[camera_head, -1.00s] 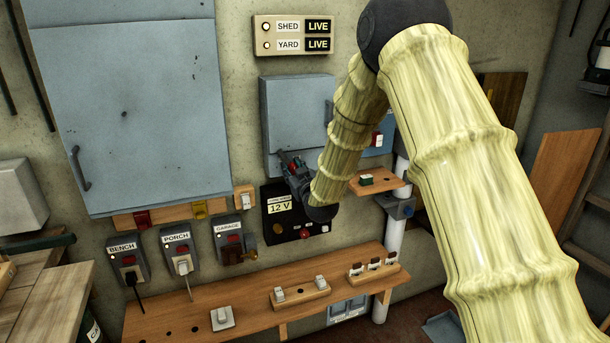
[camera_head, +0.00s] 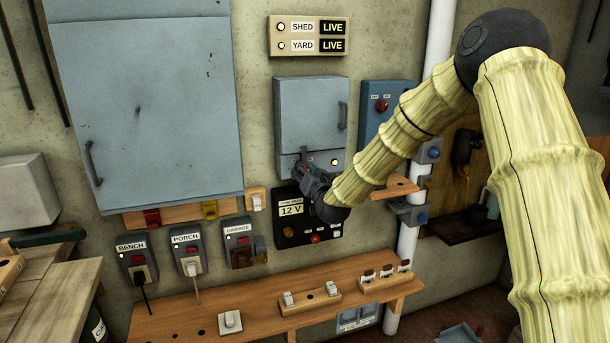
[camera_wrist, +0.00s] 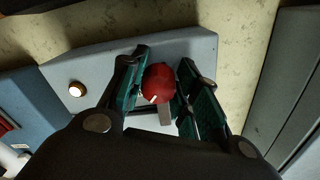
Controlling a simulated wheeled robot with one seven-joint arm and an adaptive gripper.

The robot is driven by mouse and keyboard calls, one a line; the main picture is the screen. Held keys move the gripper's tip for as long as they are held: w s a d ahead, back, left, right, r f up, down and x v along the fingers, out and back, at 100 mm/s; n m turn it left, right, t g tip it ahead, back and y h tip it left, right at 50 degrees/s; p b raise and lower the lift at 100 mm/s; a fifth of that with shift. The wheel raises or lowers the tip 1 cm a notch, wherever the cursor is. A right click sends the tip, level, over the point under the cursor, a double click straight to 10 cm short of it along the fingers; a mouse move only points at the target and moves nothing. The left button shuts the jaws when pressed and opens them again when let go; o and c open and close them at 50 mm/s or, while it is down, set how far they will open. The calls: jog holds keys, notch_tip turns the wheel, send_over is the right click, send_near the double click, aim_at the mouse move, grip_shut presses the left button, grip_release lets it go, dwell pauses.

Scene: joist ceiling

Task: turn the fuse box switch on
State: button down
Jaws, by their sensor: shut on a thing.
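The fuse box is a small blue-grey cabinet (camera_head: 310,108) on the wall, with its door shut and a dark handle on the right. A red round knob (camera_wrist: 158,84) with a short white mark sits on its lower panel. A bright amber-rimmed lamp (camera_wrist: 76,89) is on the same panel; it also shows in the head view (camera_head: 335,162). My gripper (camera_wrist: 163,62) is shut on the red knob, one green-padded finger on each side. In the head view my gripper (camera_head: 304,164) is at the box's lower left, and hides the knob.
A large grey cabinet (camera_head: 145,110) stands close on the left. A blue box (camera_head: 388,112) with a red button is on the right. A black 12 V panel (camera_head: 290,234) lies just below my gripper. A sign (camera_head: 309,37) above reads SHED LIVE, YARD LIVE. A wooden shelf (camera_head: 250,300) runs below.

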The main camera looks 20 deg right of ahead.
jog(key=shift+r, duration=0.15)
jog(key=c, duration=1.1)
grip_release()
jog(key=shift+d, duration=0.15)
jog(key=shift+s, duration=0.2)
jog(key=s, duration=1.1)
jog(key=shift+s, duration=0.3)
